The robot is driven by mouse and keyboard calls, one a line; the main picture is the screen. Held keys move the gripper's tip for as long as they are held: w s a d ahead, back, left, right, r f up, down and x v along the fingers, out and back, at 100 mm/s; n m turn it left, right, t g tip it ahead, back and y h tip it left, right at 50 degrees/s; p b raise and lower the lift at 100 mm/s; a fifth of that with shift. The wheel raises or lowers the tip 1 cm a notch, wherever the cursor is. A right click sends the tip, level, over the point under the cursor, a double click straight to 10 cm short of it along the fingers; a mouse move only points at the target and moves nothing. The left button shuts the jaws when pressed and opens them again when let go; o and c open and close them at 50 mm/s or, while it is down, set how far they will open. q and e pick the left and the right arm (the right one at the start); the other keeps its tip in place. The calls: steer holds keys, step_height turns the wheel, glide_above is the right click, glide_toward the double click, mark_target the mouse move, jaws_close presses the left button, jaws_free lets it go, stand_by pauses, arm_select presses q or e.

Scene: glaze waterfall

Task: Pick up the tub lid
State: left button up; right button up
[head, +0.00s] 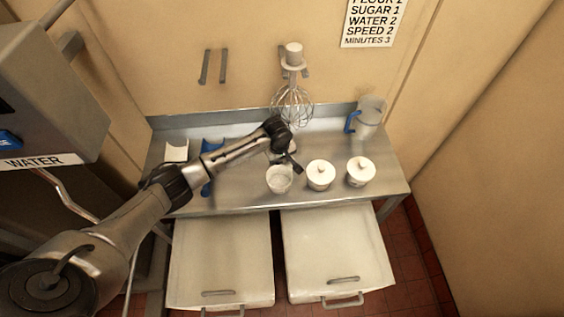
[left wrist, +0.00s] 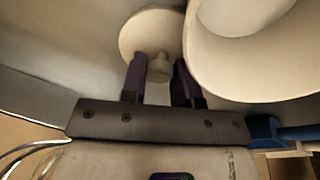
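The tub lid (left wrist: 140,32) is a pale round disc with a knob (left wrist: 159,68), near the top middle of the left wrist view. My left gripper (left wrist: 160,75) has its two dark fingers on either side of the knob, with no clear gap, and appears shut on it. In the head view my left gripper (head: 291,163) is low over the counter, just behind the open white tub (head: 279,184), and largely hides the lid. The tub's rim (left wrist: 205,65) also shows close at the right of the left wrist view. I cannot tell whether the lid touches the counter. My right gripper is not in view.
Two white tubs with knobbed lids, a middle one (head: 320,180) and a right one (head: 360,177), stand to the right. A whisk mixer (head: 292,103) and a blue-handled jug (head: 369,118) are at the back. The steel counter (head: 220,198) is clear at front left.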

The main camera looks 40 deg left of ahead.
arm_select(q)
steer(key=c, duration=0.4)
steer(key=shift+r, duration=0.15)
